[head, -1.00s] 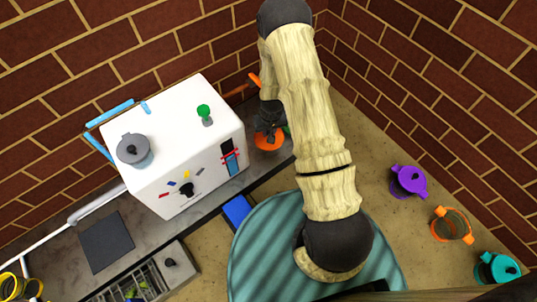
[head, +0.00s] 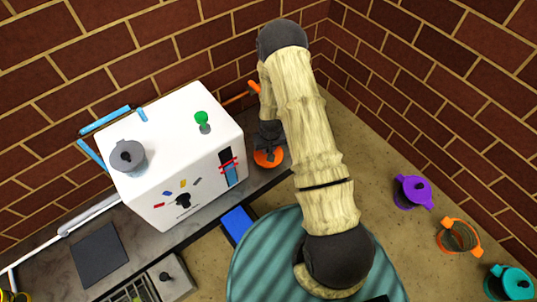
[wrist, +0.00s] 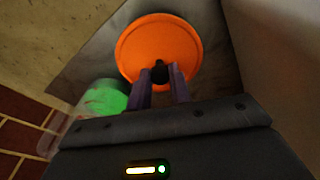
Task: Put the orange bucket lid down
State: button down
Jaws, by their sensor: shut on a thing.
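The orange bucket lid (head: 268,158) is a flat round disc with a dark knob, just right of the white box in the head view. It also shows face-on in the wrist view (wrist: 150,42). My gripper (wrist: 160,78) is shut on its knob, with a finger on each side. In the head view my gripper (head: 269,133) is partly hidden behind my arm. The lid is over or on the grey counter strip (head: 262,183); I cannot tell whether it touches. An orange bucket (head: 458,237) stands open at the right.
The white box (head: 180,160) stands close left of the lid. A green item in a clear container (wrist: 103,98) is close by in the wrist view. Purple (head: 413,192) and teal (head: 510,283) lidded buckets stand at the right. A blue block (head: 237,222) lies in front.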

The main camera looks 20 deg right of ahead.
jog(key=shift+f+b, duration=1.2)
jog(key=shift+f, duration=0.65)
jog(key=shift+f, duration=0.2)
jog(key=c, duration=1.3)
grip_release()
jog(key=shift+r, duration=0.1)
jog(key=r+p, duration=0.2)
jog(key=r, duration=0.2)
jog(key=s+r+p, duration=0.1)
jog(key=r+p, duration=0.2)
jog(key=r, duration=0.1)
jog(key=s+r+p, duration=0.1)
jog(key=r+p, duration=0.1)
jog(key=r, duration=0.2)
jog(key=shift+p, duration=0.3)
jog(key=shift+w+r, duration=0.1)
